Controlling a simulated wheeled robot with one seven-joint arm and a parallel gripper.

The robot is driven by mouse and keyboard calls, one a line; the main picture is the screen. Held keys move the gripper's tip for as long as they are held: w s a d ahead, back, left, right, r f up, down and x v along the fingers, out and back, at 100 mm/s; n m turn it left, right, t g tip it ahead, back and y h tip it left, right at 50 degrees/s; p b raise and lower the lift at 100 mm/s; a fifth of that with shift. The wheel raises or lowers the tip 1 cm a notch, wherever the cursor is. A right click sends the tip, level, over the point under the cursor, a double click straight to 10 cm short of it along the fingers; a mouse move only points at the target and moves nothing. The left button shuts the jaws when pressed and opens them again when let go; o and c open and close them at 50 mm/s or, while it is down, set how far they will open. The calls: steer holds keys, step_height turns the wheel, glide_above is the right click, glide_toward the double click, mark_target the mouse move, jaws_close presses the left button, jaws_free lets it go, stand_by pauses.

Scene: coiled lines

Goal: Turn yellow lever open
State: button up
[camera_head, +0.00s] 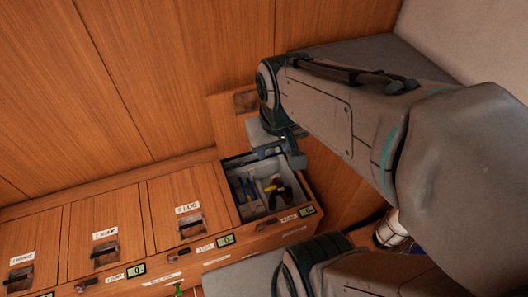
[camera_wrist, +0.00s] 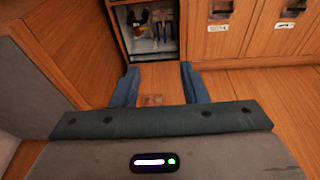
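No yellow lever can be made out for certain in either view. Small yellow parts (camera_head: 270,188) show among tools inside an open compartment (camera_head: 234,206) in the head view; they are too small to identify. My gripper (camera_head: 281,155) is beside the raised lid, above the compartment's back edge in the head view. In the wrist view my gripper (camera_wrist: 160,78) has its two blue fingers wide apart, with nothing between them. The compartment also shows at the top of the wrist view (camera_wrist: 122,38). My arm hides much of the right side of the head view.
The raised lid (camera_head: 226,118) carries a brown latch (camera_head: 245,100). Closed labelled doors (camera_head: 180,195) with latches run to the left. Small displays (camera_head: 226,240) line the front edge. A small green part (camera_head: 178,289) shows below. Wooden panels stand behind.

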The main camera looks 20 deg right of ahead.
steer(key=w+d+f+n+g+h+b, duration=0.25)
steer(key=w+f+n+b, duration=0.5)
steer(key=w+f, duration=0.65)
steer(key=n+y+b, duration=0.3)
steer(key=n+b, duration=0.8)
steer(key=b, duration=0.9)
glide_above(268, 188)
step_height(268, 188, down, 50)
steer(key=r, duration=0.1)
step_height(268, 188, down, 14)
steer(key=b, duration=0.4)
steer(key=shift+s+r, duration=0.15)
steer(key=shift+r, duration=0.1)
jaws_close()
